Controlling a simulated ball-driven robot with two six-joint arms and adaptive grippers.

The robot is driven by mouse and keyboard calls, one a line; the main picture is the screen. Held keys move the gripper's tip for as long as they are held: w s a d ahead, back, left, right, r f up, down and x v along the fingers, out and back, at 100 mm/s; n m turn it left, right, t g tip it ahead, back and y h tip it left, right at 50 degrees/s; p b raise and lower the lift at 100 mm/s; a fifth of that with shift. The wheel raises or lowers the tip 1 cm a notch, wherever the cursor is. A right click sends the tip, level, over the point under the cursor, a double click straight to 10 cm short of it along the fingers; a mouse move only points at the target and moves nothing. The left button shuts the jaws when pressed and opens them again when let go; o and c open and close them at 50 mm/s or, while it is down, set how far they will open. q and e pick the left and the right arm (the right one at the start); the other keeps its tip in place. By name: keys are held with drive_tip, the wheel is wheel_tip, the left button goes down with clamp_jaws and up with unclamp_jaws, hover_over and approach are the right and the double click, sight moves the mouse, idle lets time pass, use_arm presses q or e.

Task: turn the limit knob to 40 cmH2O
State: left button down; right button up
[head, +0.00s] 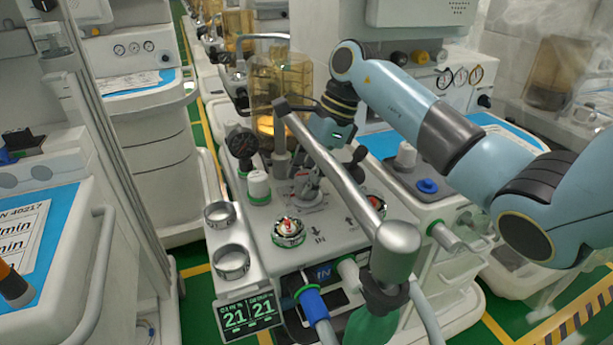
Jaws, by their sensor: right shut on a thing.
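My right gripper (317,161) reaches down over the cart's top from the upper right, behind a slanting grey metal bar that hides part of its fingers. It is shut at the grey limit knob (306,186), which stands on a pale plate with red marks. The contact itself is partly hidden, and I cannot read the knob's setting. The white cart top (262,222) carries the knob. My left gripper is not in view.
The grey bar (335,178) crosses close in front of my right gripper. Two ringed ports (232,262) sit at left; hoses hang in front. Other carts flank both sides.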

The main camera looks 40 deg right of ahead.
drive_tip(key=m+t, duration=0.1)
drive_tip(key=m, duration=0.1)
drive_tip(key=m+t+h, duration=0.1)
drive_tip(key=m, duration=0.2)
drive_tip(key=shift+m, duration=0.4)
idle(0.3)
drive_tip(key=o, duration=1.2)
drive_tip(key=v, duration=1.2)
drive_tip(key=shift+w, duration=0.1)
